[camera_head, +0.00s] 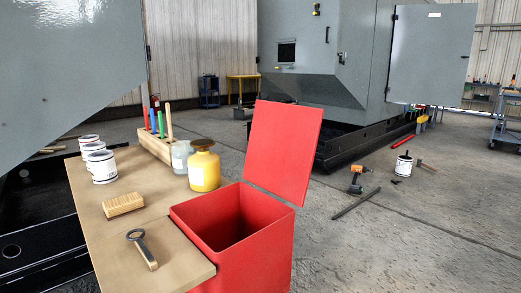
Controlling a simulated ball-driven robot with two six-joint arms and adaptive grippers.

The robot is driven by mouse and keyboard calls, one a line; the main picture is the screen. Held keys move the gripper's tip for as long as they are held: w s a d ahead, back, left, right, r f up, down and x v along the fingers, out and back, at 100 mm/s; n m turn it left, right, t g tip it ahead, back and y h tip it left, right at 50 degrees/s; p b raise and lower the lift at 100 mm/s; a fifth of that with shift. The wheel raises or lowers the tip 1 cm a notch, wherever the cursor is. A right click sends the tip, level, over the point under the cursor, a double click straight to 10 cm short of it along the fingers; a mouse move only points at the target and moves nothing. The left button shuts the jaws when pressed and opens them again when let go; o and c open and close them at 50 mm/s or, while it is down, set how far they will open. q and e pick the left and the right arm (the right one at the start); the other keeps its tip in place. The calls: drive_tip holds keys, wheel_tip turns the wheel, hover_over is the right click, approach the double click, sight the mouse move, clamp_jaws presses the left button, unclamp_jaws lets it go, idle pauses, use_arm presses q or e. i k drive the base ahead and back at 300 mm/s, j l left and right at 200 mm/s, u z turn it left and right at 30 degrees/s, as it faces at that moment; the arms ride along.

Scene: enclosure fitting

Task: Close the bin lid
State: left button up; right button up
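A red bin (262,263) stands at the front middle, against the right end of a wooden table. Its top is open and I see down into its dark inside. Its red lid (284,147) is raised, tilted upright along the bin's back right edge. Neither of my grippers shows in the view, and nothing touches the lid.
On the table (190,255) are a brush (123,205), a wrench-like tool (142,248), several white cans (102,167), a yellow bottle (204,172), a clear jar (181,156) and a wooden rack (154,145).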

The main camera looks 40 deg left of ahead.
sight(282, 145)
drive_tip(key=i+u, duration=0.25)
drive_tip(key=u, duration=0.2)
drive_tip(key=i+l+u, duration=0.2)
drive_tip(key=u, duration=0.2)
drive_tip(key=i+l+u, duration=0.25)
drive_tip(key=u, duration=0.2)
drive_tip(key=i+l+u, duration=0.2)
drive_tip(key=u, duration=0.25)
drive_tip(key=i+l+u, duration=0.15)
drive_tip(key=l+u, duration=0.9)
drive_tip(key=l, duration=0.3)
drive_tip(key=k+l+u, duration=0.2)
drive_tip(key=l, duration=0.3)
drive_tip(key=k+l+u, duration=0.15)
drive_tip(key=l, duration=0.35)
drive_tip(key=i, duration=0.05)
